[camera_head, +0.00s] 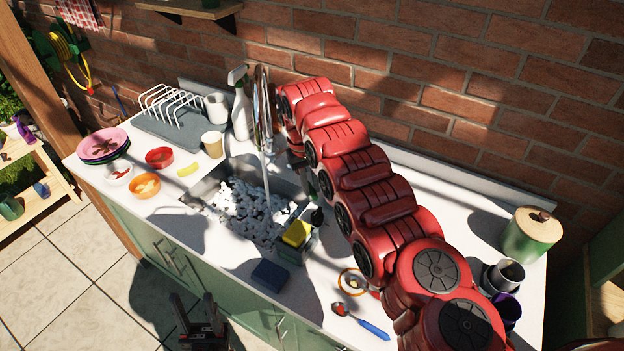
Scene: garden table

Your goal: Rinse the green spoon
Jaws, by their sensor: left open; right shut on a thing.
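My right arm reaches from the lower right across the counter to the tap. My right gripper (297,159) is beside the sink's back right, partly hidden by my arm. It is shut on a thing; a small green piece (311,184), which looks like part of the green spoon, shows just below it. The spoon's bowl cannot be made out. The tap (263,115) is tall, and a pale stream of water (266,178) falls from it into the sink (291,180), which holds white foam. My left gripper (194,301) is open and empty in front of the counter.
A caddy with a yellow sponge (297,233) stands at the sink's right front, near a blue sponge (270,275). A red-headed spoon with blue handle (372,327) lies at front right. Bowls (145,186), a cup (212,143) and a dish rack (170,128) stand left.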

